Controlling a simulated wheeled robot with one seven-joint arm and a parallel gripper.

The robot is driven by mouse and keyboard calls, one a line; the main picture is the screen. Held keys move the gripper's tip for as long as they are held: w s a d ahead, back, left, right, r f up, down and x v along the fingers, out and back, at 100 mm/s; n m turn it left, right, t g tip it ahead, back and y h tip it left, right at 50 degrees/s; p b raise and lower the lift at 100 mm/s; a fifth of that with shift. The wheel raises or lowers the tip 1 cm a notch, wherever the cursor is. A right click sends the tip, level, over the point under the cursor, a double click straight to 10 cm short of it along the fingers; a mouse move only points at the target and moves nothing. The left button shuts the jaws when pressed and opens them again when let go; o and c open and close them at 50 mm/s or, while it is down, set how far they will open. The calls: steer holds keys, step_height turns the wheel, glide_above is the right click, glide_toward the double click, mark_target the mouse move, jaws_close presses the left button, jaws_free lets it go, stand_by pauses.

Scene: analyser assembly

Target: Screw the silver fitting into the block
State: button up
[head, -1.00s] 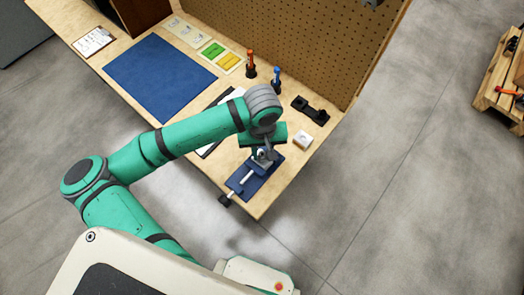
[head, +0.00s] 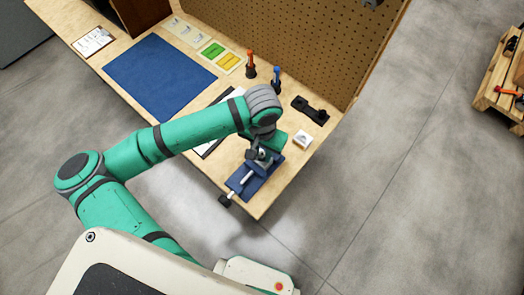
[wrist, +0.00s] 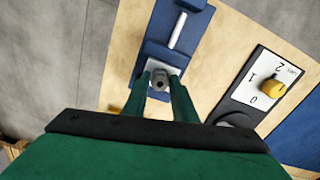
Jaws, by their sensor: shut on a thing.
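My gripper (wrist: 160,85) points down with its two green fingers on either side of the silver fitting (wrist: 160,76), shut on it. The fitting shows as a grey round end with a dark hole. Around and below it is a pale grey block (wrist: 152,65), held in the blue vise (wrist: 158,50); how deep the fitting sits in the block cannot be told. In the head view, my gripper (head: 259,156) is over the vise (head: 250,184) at the bench's near right corner, and the wrist hides most of the fitting and block.
A panel with a yellow knob (wrist: 273,88) lies beside the vise. A blue mat (head: 160,78) is clear.

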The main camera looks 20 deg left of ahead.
steer(key=shift+m, duration=0.3)
steer(key=m, duration=0.3)
steer(key=shift+m, duration=0.4)
steer(key=m, duration=0.3)
steer(key=shift+m, duration=0.4)
steer(key=shift+m, duration=2.1)
